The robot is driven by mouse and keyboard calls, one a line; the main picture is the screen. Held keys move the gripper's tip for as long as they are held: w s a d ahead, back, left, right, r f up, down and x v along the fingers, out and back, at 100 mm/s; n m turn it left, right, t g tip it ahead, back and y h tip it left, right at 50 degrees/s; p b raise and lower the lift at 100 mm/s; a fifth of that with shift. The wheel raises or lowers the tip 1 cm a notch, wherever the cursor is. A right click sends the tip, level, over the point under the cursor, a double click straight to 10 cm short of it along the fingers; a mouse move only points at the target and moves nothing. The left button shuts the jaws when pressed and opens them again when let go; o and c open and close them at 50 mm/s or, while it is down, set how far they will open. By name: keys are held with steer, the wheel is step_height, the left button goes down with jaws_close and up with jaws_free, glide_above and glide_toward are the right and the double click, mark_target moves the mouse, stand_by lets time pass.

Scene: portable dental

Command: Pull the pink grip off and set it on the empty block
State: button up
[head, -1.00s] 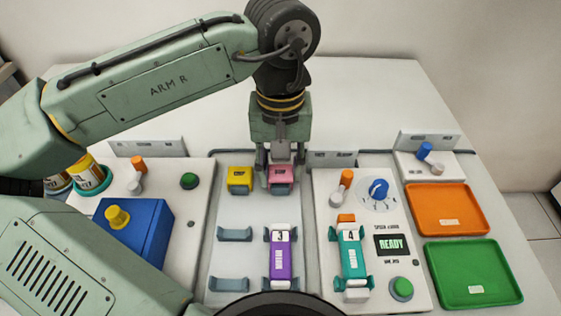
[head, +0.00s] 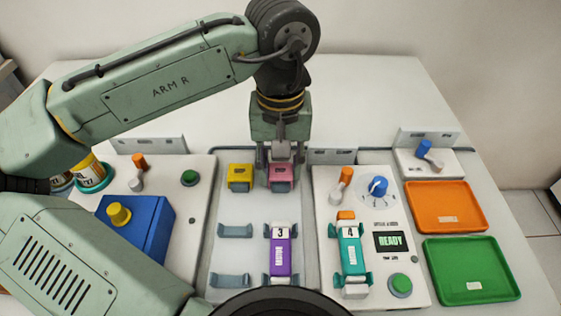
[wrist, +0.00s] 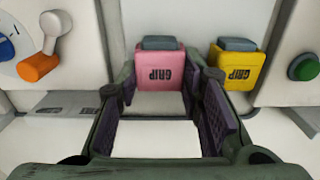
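The pink grip (head: 281,173) sits at the back of the middle grey panel, with a dark slate piece at its lower side. My gripper (head: 280,182) points down over it, one finger on each side. In the wrist view the pink grip (wrist: 160,67) shows between the tips of my open gripper (wrist: 164,80), with narrow gaps beside it. Contact is not visible. A yellow grip (head: 240,177) stands just left of it, also with a slate piece. Two slate supports, a back one (head: 235,231) and a front one (head: 230,281), are bare; I cannot tell which is the empty block.
A purple unit numbered 3 (head: 281,255) rests on supports in front of the pink grip. A teal unit numbered 4 (head: 350,250) lies on the right panel. A blue box (head: 140,225) is at left. Orange (head: 445,207) and green (head: 470,270) trays at right are empty.

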steer(key=o, duration=0.5)
steer(key=shift+r, duration=0.1)
step_height(320, 180, up, 12)
steer(key=shift+f, duration=0.1)
stand_by(0.4)
steer(key=shift+s, duration=0.1)
